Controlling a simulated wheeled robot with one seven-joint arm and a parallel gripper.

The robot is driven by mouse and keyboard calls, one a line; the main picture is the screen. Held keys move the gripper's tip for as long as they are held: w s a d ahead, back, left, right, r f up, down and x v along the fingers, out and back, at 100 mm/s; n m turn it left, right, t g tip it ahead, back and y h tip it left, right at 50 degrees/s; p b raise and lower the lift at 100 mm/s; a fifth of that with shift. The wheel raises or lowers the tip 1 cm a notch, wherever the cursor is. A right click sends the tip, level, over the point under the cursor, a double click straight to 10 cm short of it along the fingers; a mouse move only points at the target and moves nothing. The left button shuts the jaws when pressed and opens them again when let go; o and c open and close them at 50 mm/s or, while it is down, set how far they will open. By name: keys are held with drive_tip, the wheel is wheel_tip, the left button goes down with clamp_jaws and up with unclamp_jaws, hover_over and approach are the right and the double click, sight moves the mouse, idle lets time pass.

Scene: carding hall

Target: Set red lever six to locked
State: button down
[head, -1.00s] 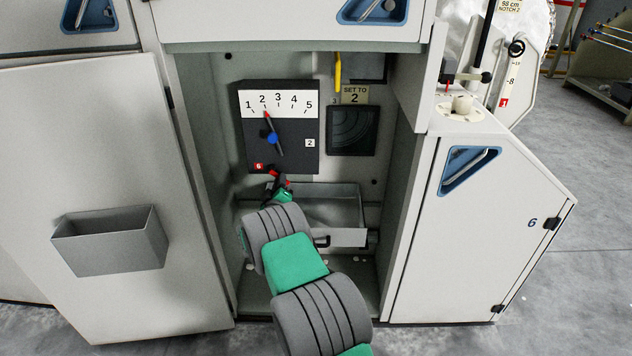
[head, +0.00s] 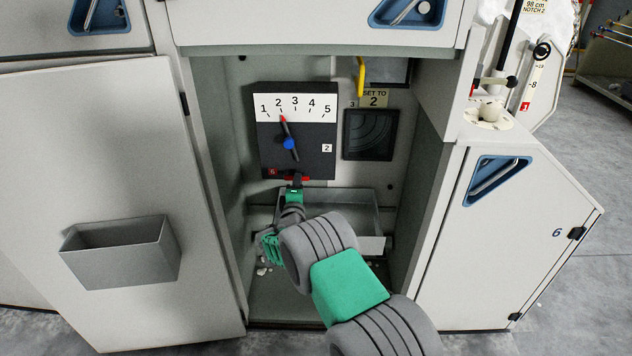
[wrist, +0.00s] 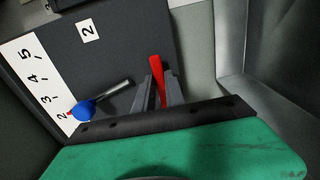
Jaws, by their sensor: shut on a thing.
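The red lever (head: 304,178) is at the lower edge of the dark dial box, beside a small red label marked 6 (head: 272,171). It lies about level across the box's bottom edge in the head view. My gripper (head: 297,183) is at the lever from below. In the wrist view the red lever (wrist: 156,72) sits between the two grey fingers of my gripper (wrist: 158,88), which are shut on it. The fingers hide part of the lever. No locked mark can be made out.
The dial box (head: 320,160) has a 1 to 5 scale and a blue-knobbed pointer (head: 289,144) at 2. A yellow handle (head: 361,75) and a dark square panel (head: 370,135) are to its right. A grey tray (head: 350,205) is below. Cabinet walls enclose both sides.

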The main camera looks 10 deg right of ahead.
drive_tip(key=shift+r, duration=0.2)
drive_tip(key=shift+a, duration=0.1)
drive_tip(key=c, duration=1.6)
unclamp_jaws()
drive_tip(key=shift+o, duration=1)
drive_tip(key=shift+f, duration=0.15)
drive_tip(key=p+v, duration=0.1)
drive_tip(key=v, duration=0.6)
drive_tip(key=shift+s, duration=0.4)
